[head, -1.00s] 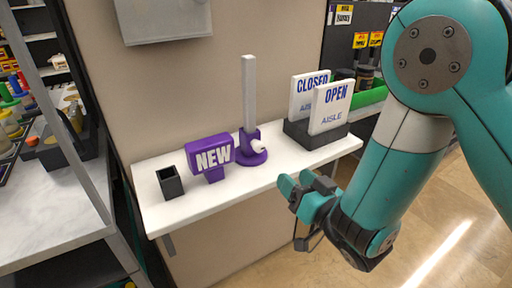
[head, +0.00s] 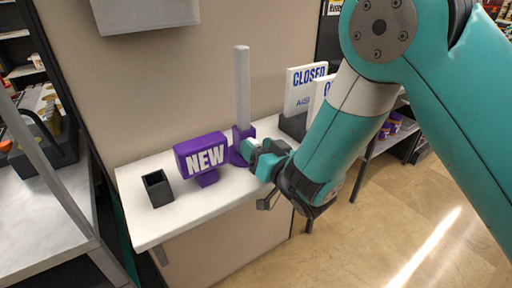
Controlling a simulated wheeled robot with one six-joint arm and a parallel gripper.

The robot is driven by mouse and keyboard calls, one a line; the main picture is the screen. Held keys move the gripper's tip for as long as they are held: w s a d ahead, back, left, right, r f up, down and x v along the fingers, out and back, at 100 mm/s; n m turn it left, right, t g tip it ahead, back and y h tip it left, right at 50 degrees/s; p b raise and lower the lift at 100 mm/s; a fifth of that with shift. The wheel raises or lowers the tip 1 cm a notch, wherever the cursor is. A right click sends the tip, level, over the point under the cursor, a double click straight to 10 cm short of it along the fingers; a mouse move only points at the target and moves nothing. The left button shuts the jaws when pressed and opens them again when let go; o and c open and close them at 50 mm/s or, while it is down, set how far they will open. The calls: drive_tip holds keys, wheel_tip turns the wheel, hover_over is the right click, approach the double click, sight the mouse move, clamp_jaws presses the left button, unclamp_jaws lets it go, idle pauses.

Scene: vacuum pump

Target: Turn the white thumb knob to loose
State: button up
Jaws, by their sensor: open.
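The purple stand (head: 237,149) holds an upright light-grey post (head: 242,85) on the white shelf. A small whitish bit at its right side, beside my fingers, looks like the white thumb knob (head: 254,141); most of it is hidden. The stand's base is partly hidden behind my gripper.
A purple NEW sign (head: 202,157) stands just left of the stand. A small black open box (head: 157,189) is further left on the shelf (head: 150,226). A CLOSED sign (head: 303,88) stands at right, partly behind my arm. The panel wall is behind.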

drive_tip(key=c, duration=0.9)
drive_tip(key=shift+n, duration=0.3)
drive_tip(key=shift+c, duration=0.2)
drive_tip(key=n+b, duration=0.1)
drive_tip(key=n, duration=0.2)
drive_tip(key=shift+s+a+n, duration=0.1)
drive_tip(key=shift+n, duration=0.3)
drive_tip(key=n, duration=0.4)
drive_tip(key=shift+n+b, duration=0.3)
drive_tip(key=shift+b, duration=0.05)
drive_tip(key=n, duration=0.4)
drive_tip(key=shift+f, duration=0.1)
drive_tip(key=n, duration=0.4)
drive_tip(key=shift+n+b, duration=0.3)
drive_tip(key=shift+n, duration=0.3)
drive_tip(key=o, duration=0.9)
